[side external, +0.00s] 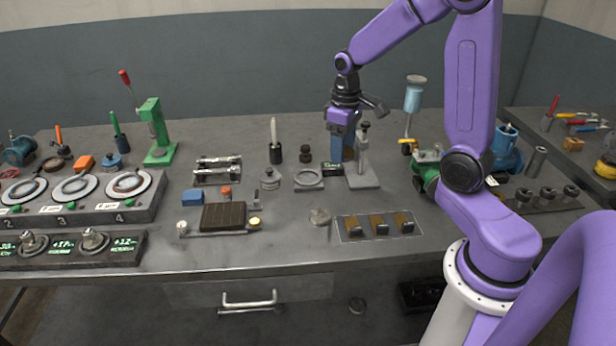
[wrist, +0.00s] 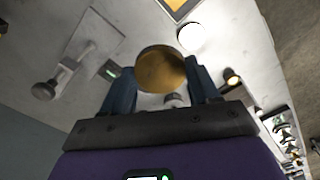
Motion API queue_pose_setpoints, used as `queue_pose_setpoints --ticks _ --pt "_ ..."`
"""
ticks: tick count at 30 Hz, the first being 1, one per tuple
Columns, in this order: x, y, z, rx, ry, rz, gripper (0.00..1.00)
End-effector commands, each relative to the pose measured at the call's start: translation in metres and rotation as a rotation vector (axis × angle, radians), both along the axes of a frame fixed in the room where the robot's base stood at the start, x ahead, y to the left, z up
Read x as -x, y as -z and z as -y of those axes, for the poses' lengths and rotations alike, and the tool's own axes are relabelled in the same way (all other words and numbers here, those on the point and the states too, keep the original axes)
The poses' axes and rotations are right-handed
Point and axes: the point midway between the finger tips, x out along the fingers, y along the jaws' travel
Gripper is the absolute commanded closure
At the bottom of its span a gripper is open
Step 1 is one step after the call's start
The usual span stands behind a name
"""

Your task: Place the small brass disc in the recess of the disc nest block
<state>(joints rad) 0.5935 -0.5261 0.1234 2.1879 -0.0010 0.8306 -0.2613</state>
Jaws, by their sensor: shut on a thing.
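The small brass disc (wrist: 161,69) is held between the two blue-grey fingers of my gripper (wrist: 158,82) in the wrist view. Its round face shows and looks tilted in that view. In the side view my gripper (side external: 341,157) points down over the middle back of the bench, beside a grey post stand (side external: 364,178). I cannot make out the disc there. I cannot tell for sure which piece is the disc nest block. A low grey ring-shaped piece (side external: 309,179) sits just left of my gripper, and a pale round piece (side external: 320,216) lies nearer the front.
A small dark display (side external: 332,168) sits close below my gripper. An outlined tray (side external: 343,236) with several brown-and-grey pieces lies at the front. A dark ribbed block (side external: 223,216) is to the left. A green press (side external: 158,135) stands back left. Bare bench shows between them.

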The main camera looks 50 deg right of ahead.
Motion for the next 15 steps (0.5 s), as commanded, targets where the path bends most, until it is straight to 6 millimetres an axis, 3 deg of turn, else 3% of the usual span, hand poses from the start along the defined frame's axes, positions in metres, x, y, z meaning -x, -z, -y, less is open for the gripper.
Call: queue_pose_setpoints --ticks 15 --pt "-0.075 0.034 0.02 0.0 -0.002 0.0 0.83"
